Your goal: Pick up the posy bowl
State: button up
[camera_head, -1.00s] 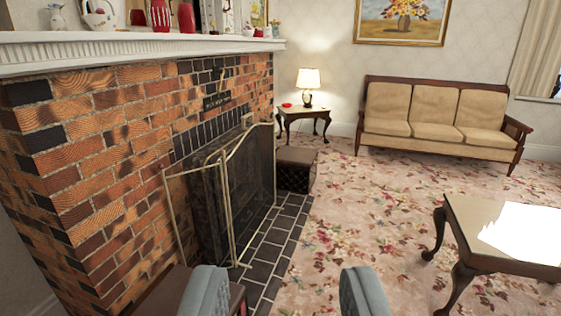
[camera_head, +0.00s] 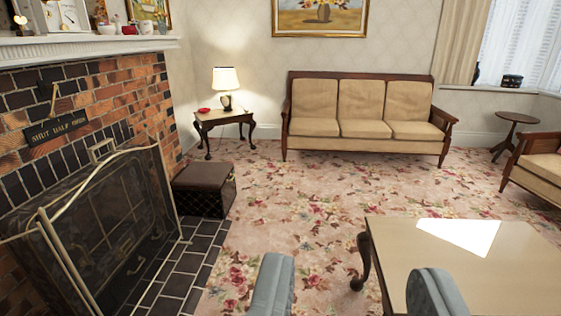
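My gripper (camera_head: 350,290) shows at the bottom of the picture as two grey-blue fingers set wide apart. It is open, with only carpet and a table edge between and behind the fingers. No bowl is between them. Several small ornaments stand on the white mantel at the upper left. One of them is a small white bowl-like piece with something reddish on top (camera_head: 103,27), perhaps the posy bowl, but it is too small to be sure. My gripper is well apart from the mantel.
The mantel (camera_head: 90,47) tops a brick fireplace with a metal fire screen (camera_head: 110,235). A dark box (camera_head: 205,190) stands beside the hearth. A low table (camera_head: 400,260) is close at the right. A lamp table (camera_head: 222,118) and sofa (camera_head: 365,122) stand behind open carpet.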

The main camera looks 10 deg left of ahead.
aim_at(105, 27)
jog(key=i+u, duration=0.4)
jog(key=i, duration=0.45)
jog(key=i+l+u, duration=0.1)
jog(key=i+u, duration=0.3)
jog(key=i, duration=0.4)
